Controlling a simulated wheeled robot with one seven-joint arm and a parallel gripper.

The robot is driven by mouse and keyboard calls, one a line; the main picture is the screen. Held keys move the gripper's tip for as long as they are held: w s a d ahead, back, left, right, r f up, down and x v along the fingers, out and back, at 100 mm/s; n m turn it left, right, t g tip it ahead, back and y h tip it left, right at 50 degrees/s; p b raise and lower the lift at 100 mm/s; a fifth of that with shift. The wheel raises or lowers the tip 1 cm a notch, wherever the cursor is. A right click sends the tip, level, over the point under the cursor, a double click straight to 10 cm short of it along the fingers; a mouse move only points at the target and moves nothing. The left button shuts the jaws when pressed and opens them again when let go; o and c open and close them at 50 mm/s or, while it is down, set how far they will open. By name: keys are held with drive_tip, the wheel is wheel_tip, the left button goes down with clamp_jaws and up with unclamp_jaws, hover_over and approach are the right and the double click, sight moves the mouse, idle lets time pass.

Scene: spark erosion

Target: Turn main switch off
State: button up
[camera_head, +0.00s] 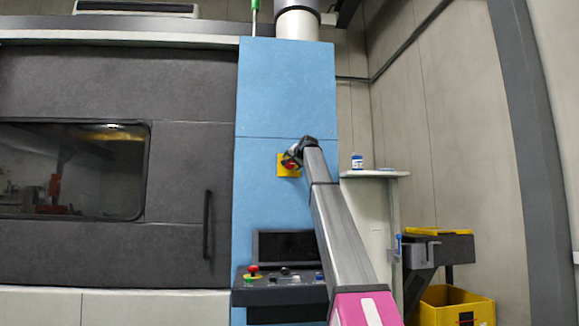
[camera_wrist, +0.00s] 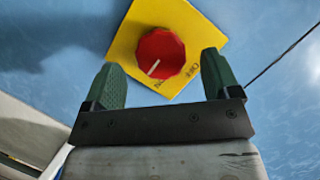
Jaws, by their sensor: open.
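The main switch is a red round knob (camera_wrist: 160,54) with a white line, on a yellow square plate (camera_wrist: 133,31) fixed to the blue machine panel (camera_head: 285,90). In the wrist view the white line points toward the lower left of the picture. My gripper (camera_wrist: 163,80) is open, with one green finger at each side of the knob's lower part. In the head view my gripper (camera_head: 292,158) is at the yellow plate (camera_head: 283,171) and partly hides the knob (camera_head: 291,165).
Below the switch is a control desk (camera_head: 280,291) with a dark screen (camera_head: 288,246) and buttons. A dark machine door (camera_head: 180,180) with a handle stands at left. A small shelf (camera_head: 375,174) with a jar and a yellow bin (camera_head: 455,303) are at right.

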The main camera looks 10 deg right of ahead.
sight(290, 163)
drive_tip(key=shift+x, duration=1.85)
drive_tip(key=c, duration=0.9)
